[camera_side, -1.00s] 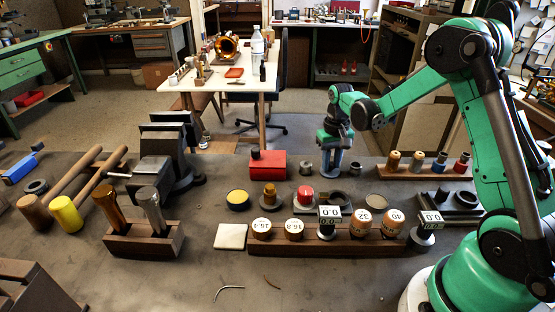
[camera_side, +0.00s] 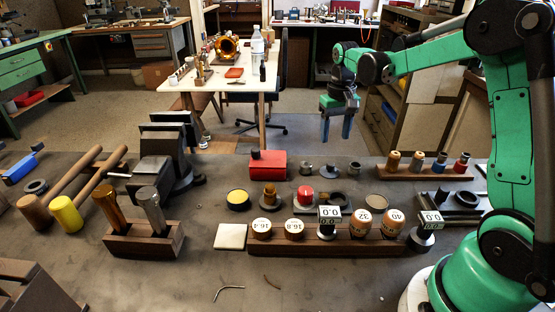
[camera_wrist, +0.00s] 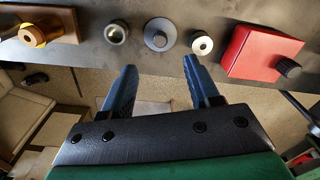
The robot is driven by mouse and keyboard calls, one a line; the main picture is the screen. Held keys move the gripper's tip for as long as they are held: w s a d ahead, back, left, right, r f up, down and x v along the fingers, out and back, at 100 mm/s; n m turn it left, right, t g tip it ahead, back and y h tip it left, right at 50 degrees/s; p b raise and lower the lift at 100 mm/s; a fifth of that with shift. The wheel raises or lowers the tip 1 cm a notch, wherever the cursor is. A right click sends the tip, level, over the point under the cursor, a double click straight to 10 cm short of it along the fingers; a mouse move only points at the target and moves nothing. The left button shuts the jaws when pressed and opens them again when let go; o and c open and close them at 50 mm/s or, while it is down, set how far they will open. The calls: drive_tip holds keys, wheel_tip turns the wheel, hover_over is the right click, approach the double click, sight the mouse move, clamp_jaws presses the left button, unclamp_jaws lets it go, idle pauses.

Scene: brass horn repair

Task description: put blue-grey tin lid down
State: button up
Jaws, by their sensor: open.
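The blue-grey tin lid (camera_side: 329,172) lies on the bench near its back edge, between two small dark rings. In the wrist view the lid (camera_wrist: 160,34) is a round grey disc with a knob in its centre. My gripper (camera_side: 336,135) is raised well above the bench with its fingers pointing down. In the wrist view my gripper (camera_wrist: 160,72) has its two blue fingers spread apart with nothing between them, and the lid lies clear of the fingertips.
A red box (camera_side: 267,165) stands left of the lid. A ring (camera_side: 306,168) and another ring (camera_side: 354,168) flank it. A wooden rack with several pegs (camera_side: 427,172) is to the right. Several pots and a numbered wooden rack (camera_side: 340,245) stand nearer the front.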

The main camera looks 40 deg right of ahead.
drive_tip(key=s+a+r+n+t, duration=0.2)
drive_tip(key=s+a+r+t, duration=0.1)
drive_tip(key=a+r, duration=0.45)
drive_tip(key=s+a+f+n+t, duration=0.3)
drive_tip(key=s+a+t, duration=0.1)
drive_tip(key=a, duration=0.4)
drive_tip(key=shift+s+a, duration=0.2)
drive_tip(key=shift+s, duration=0.6)
